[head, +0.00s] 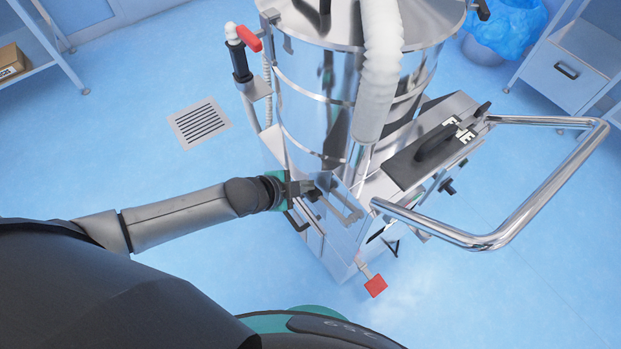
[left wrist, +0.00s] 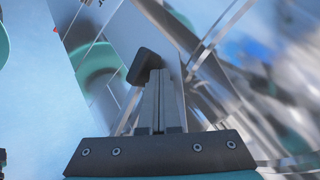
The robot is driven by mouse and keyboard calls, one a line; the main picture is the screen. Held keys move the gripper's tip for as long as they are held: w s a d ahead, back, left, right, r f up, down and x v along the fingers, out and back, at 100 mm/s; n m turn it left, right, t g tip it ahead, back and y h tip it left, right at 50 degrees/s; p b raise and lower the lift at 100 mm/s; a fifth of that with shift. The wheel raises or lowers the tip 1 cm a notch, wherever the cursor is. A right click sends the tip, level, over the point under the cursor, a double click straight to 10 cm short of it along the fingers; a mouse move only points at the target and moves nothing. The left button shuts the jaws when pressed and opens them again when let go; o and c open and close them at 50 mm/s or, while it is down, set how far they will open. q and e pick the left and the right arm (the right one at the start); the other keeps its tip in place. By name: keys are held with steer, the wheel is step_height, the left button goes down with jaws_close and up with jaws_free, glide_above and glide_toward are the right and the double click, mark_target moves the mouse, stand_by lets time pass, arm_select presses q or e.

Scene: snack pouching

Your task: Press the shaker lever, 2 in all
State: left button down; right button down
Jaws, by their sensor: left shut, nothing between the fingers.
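The steel machine (head: 312,113) stands upright in the middle of the head view. My left gripper (head: 308,187) reaches in from the left to its lower front and is shut with nothing between the fingers. In the left wrist view the two fingers (left wrist: 159,80) lie side by side. A black knob (left wrist: 142,66), which looks like the end of the shaker lever, is at their tips, just to the left. I cannot tell whether they touch it. In the head view the gripper largely hides this spot. My right gripper is not in view.
A bent chrome handlebar (head: 535,205) sticks out to the right of the machine. A red pedal (head: 375,286) is low at its front, and a red valve handle (head: 250,38) is at upper left. A white hose (head: 380,70) hangs down the front. The floor at left is clear around a drain grate (head: 199,123).

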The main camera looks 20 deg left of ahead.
arm_select(q)
steer(key=shift+f, duration=0.2)
steer(key=shift+r, duration=0.15)
stand_by(0.5)
steer(key=shift+r+p, duration=2.9)
steer(key=shift+p, duration=0.15)
steer(key=shift+r, duration=0.1)
step_height(320, 180, up, 5)
steer(key=p, duration=0.5)
